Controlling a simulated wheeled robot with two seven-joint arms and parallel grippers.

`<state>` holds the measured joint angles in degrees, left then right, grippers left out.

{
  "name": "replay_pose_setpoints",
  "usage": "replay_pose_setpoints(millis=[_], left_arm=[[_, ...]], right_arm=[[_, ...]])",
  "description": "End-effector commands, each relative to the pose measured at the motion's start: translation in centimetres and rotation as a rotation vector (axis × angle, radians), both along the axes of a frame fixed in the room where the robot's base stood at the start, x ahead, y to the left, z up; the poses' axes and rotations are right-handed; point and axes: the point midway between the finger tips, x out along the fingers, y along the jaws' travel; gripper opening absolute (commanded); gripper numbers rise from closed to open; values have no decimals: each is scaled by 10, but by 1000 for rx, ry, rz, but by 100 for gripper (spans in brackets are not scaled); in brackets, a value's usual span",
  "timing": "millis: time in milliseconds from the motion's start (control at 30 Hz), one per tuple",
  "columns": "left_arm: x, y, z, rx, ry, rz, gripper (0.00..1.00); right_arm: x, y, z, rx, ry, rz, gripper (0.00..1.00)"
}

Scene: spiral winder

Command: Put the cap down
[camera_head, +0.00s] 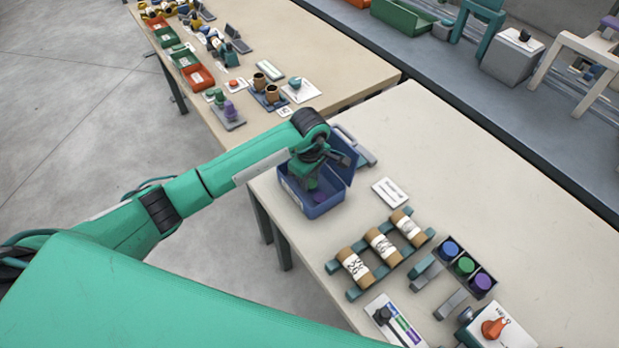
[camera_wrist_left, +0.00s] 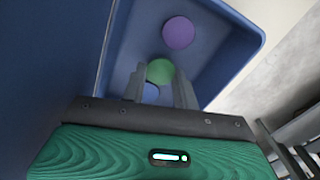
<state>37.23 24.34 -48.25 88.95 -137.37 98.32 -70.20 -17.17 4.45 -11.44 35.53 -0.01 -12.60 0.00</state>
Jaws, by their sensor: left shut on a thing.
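My left gripper (camera_head: 312,180) reaches down into the open blue box (camera_head: 326,209) near the table's left corner. In the left wrist view its two fingers (camera_wrist_left: 160,88) are shut on a cap. A round green cap (camera_wrist_left: 160,71) shows between the fingertips, and part of a blue one (camera_wrist_left: 150,92) shows behind the fingers. I cannot tell clearly which of these is gripped. A purple cap (camera_wrist_left: 178,33) lies on the box floor, clear of the fingers. The gripped cap's underside and its gap to the floor are hidden. My right gripper is not in view.
The box's raised lid (camera_head: 342,158) stands behind the gripper. A white label (camera_head: 390,192) lies right of the box. Cardboard tubes (camera_head: 383,247) rest on a green rack, beside a holder with blue, green and purple round pieces (camera_head: 464,265). The table's far middle is clear.

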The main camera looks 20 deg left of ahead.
Motion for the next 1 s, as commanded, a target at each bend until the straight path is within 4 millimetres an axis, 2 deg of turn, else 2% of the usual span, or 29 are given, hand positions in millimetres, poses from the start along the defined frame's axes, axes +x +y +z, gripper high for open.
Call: replay_pose_setpoints(millis=[100, 433, 467, 567, 967, 1000], left_arm=[[0, 0, -9, 1, 0, 0, 9], [0, 0, -14, 1, -1, -1, 9], [0, 0, -13, 1, -1, -1, 32], [0, 0, -12, 1, 0, -1, 51], [0, 0, -7, 0, 0, 0, 52], [1, 1, -5, 1, -4, -1, 52]], right_arm=[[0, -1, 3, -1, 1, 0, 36], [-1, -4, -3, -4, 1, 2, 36], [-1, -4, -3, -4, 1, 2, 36], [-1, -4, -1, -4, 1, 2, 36], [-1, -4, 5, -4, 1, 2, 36], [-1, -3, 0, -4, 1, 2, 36]])
